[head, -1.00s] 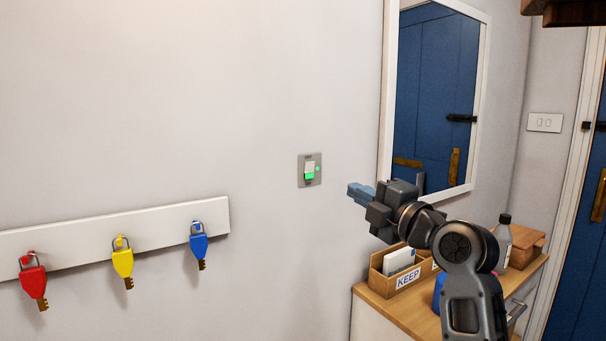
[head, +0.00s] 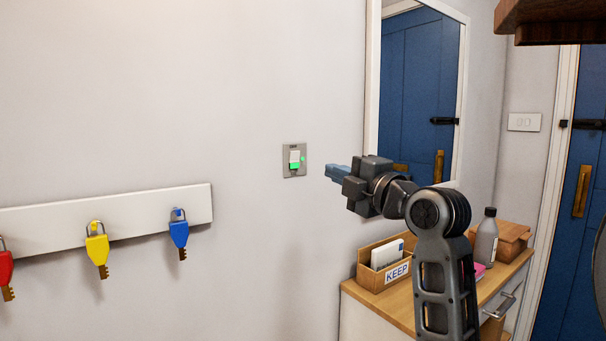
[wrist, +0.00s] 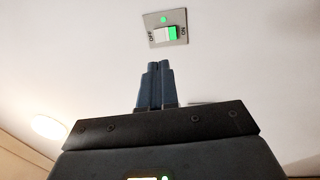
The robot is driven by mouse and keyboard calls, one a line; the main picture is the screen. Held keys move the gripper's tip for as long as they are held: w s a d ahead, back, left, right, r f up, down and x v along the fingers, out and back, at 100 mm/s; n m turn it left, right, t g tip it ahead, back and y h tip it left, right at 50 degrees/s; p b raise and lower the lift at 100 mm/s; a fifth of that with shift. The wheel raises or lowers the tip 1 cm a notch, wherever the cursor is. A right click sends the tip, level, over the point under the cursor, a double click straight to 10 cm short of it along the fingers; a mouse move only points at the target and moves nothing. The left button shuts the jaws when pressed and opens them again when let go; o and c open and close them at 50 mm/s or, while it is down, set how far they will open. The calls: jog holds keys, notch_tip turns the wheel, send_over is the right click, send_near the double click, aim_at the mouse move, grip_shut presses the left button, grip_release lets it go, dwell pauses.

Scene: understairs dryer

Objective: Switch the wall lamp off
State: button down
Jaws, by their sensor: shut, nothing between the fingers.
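The switch (head: 294,160) is a small grey plate on the pale wall, with a white and green rocker and a green light. In the wrist view the switch (wrist: 166,28) has OFF marked on its left and ON on its right. Green shows on the ON side and the small light glows green. My gripper (head: 328,171) is shut and empty, just right of the switch in the head view. In the wrist view its closed fingertips (wrist: 158,66) point at the switch with a gap between. A glowing round light (wrist: 48,127) shows at lower left; I cannot tell if it is the wall lamp.
A white rail (head: 130,213) with red, yellow and blue key tags hangs at left. A framed mirror (head: 415,95) is behind my gripper. Below stands a wooden-topped cabinet (head: 408,312) with a KEEP box (head: 385,262) and a bottle (head: 486,238). The wall around the switch is clear.

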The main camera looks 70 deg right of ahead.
jog(key=p, duration=0.3)
send_near(295, 155)
jog(key=x, duration=0.5)
jog(key=shift+w+d+r, duration=0.1)
jog(key=shift+w, duration=0.05)
jog(key=shift+w+d, duration=0.4)
jog(key=shift+w, duration=0.25)
jog(key=shift+w+d+b, duration=0.1)
jog(key=shift+w+b, duration=0.05)
jog(key=shift+b, duration=0.2)
jog(key=shift+r, duration=0.1)
